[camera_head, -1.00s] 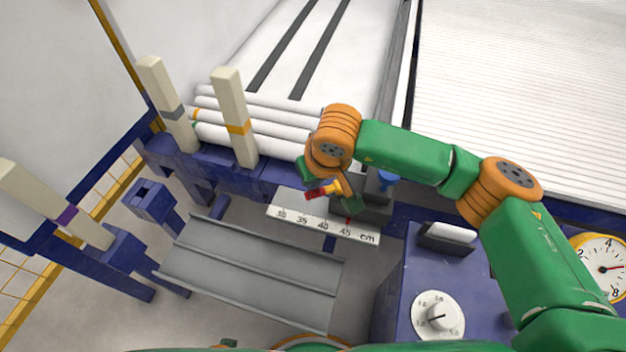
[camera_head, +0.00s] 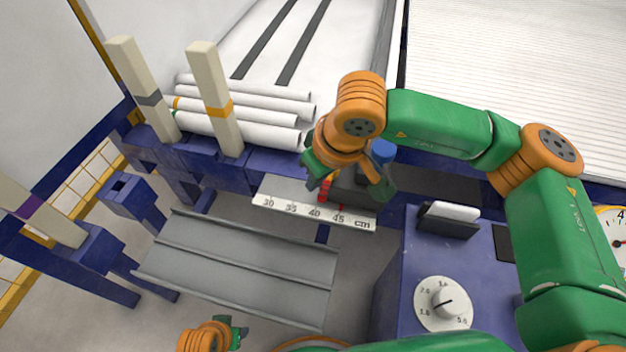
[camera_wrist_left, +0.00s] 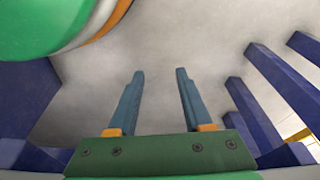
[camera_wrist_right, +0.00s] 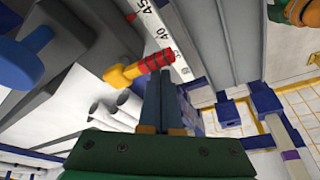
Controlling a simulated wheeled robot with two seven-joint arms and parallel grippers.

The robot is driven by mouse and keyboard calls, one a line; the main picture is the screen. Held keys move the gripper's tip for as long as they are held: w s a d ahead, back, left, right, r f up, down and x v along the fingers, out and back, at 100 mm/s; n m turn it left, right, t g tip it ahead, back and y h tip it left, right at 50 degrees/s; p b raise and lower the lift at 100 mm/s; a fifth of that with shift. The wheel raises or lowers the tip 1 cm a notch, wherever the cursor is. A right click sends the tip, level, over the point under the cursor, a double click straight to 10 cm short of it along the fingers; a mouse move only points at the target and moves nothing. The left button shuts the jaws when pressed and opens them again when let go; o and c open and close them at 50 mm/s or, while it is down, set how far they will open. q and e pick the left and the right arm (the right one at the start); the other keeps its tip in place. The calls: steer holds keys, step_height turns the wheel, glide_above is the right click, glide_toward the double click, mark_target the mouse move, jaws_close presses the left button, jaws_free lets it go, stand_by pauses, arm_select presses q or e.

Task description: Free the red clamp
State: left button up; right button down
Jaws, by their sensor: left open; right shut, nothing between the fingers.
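The red clamp shows in the right wrist view as a ribbed red handle (camera_wrist_right: 155,60) with a yellow base (camera_wrist_right: 122,76), beside the ruler (camera_wrist_right: 165,35). In the head view its red part (camera_head: 325,188) shows just behind the ruler (camera_head: 312,210), partly hidden by my right arm. My right gripper (camera_wrist_right: 163,76) is shut and empty, its fingertips close to the red handle; I cannot tell whether they touch it. My left gripper (camera_wrist_left: 158,72) is open and empty over the floor; it shows partly at the bottom of the head view (camera_head: 238,335).
White pipes (camera_head: 245,118) lie behind two cream posts (camera_head: 215,95). A grey trough (camera_head: 240,270) sits in front of the ruler. A blue knob (camera_head: 382,152) stands right of my right gripper. A blue cabinet (camera_head: 395,270) with a white dial (camera_head: 443,303) stands at the right.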

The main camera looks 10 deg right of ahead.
arm_select(q)
steer(key=shift+w+d+r, duration=0.1)
steer(key=shift+d+r, duration=0.1)
steer(key=shift+r, duration=0.5)
arm_select(e)
steer(key=shift+s+d, duration=0.1)
steer(key=shift+d, duration=0.05)
step_height(320, 180, up, 7)
steer(key=p, duration=0.2)
glide_above(326, 194)
steer(key=shift+f, duration=0.2)
arm_select(q)
steer(key=f, duration=0.1)
steer(key=s+f, duration=0.2)
steer(key=shift+a+f, duration=0.2)
steer(key=shift+f, duration=0.15)
arm_select(e)
steer(key=shift+s, duration=0.1)
